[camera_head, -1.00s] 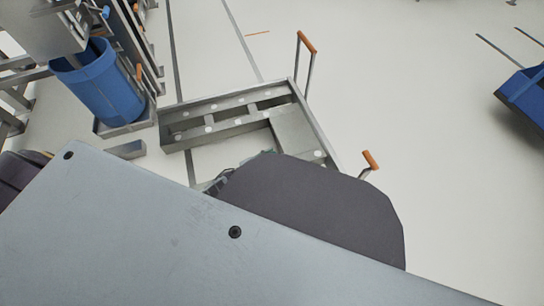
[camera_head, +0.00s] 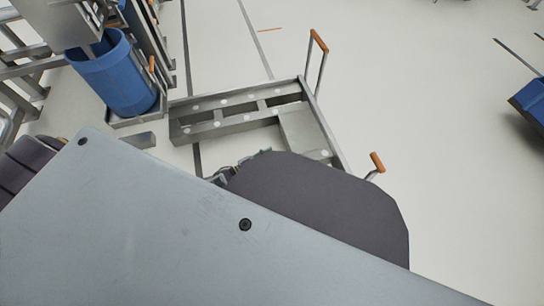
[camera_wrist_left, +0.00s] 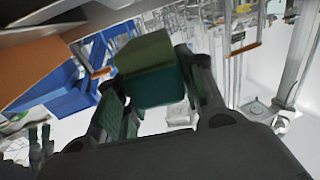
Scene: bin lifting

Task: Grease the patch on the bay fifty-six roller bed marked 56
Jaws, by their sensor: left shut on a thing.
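My left gripper (camera_wrist_left: 158,92) is shut on a block with a green top and a darker teal lower part (camera_wrist_left: 150,55) in the left wrist view. The block sits between both fingers. In the head view only a small piece of the left gripper (camera_head: 226,174) shows past my dark arm part, and the block cannot be made out clearly there. My right gripper is not in view. No number 56 and no grease patch can be read in either view, so I cannot tell which thing is the marked roller bed.
A low grey metal frame (camera_head: 187,134) with orange-tipped handles (camera_head: 319,42) stands on the pale floor beyond my arm. A blue bin (camera_head: 118,80) stands at upper left, by metal racks. Another blue thing (camera_head: 530,100) is at far right.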

